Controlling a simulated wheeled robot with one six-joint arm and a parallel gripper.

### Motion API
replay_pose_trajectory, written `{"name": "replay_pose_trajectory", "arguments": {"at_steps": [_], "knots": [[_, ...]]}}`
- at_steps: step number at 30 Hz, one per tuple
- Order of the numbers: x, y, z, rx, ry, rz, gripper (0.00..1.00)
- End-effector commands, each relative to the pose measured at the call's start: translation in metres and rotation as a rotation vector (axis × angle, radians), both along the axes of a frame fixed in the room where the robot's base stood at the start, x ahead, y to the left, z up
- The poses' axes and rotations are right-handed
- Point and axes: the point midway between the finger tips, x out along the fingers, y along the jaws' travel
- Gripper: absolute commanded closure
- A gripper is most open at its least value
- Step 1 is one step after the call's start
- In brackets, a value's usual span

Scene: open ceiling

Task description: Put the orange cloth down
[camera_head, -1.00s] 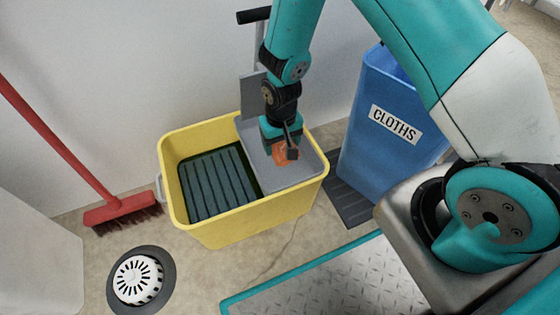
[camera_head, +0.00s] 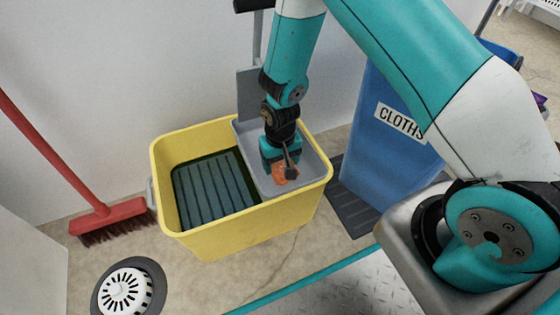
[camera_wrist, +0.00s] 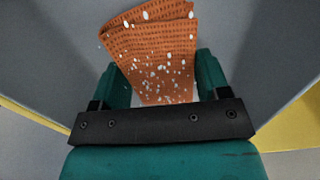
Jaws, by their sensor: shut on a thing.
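The orange cloth (camera_head: 284,174) is between the fingers of my gripper (camera_head: 286,172), above the grey wringer tray of the yellow mop bucket. In the wrist view the cloth (camera_wrist: 155,48) looks folded, with a textured weave and white specks like drops or suds. It reaches out beyond the teal fingers of my gripper (camera_wrist: 163,85), which are shut on it. The grey surface of the tray (camera_wrist: 60,60) lies behind the cloth. I cannot tell whether the cloth touches the tray.
The yellow bucket (camera_head: 250,222) holds dark water with a ribbed bottom at left. A blue bin marked CLOTHS (camera_head: 375,165) stands to the right on a dark mat (camera_head: 350,208). A red broom (camera_head: 108,218) leans at left near a floor drain (camera_head: 128,288).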

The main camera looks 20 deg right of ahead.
Motion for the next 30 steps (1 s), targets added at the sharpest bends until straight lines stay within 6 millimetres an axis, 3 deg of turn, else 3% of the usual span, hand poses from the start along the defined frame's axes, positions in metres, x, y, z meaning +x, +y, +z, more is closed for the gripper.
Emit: {"name": "replay_pose_trajectory", "arguments": {"at_steps": [1,4,14,30], "knots": [[0.000,0.000,-0.001,0.000,0.001,0.000,0.26],[0.000,0.000,-0.001,0.000,0.000,0.000,0.05],[0.000,0.000,0.004,0.000,-0.001,0.000,0.05],[0.000,0.000,0.109,0.000,-0.001,0.000,0.05]]}}
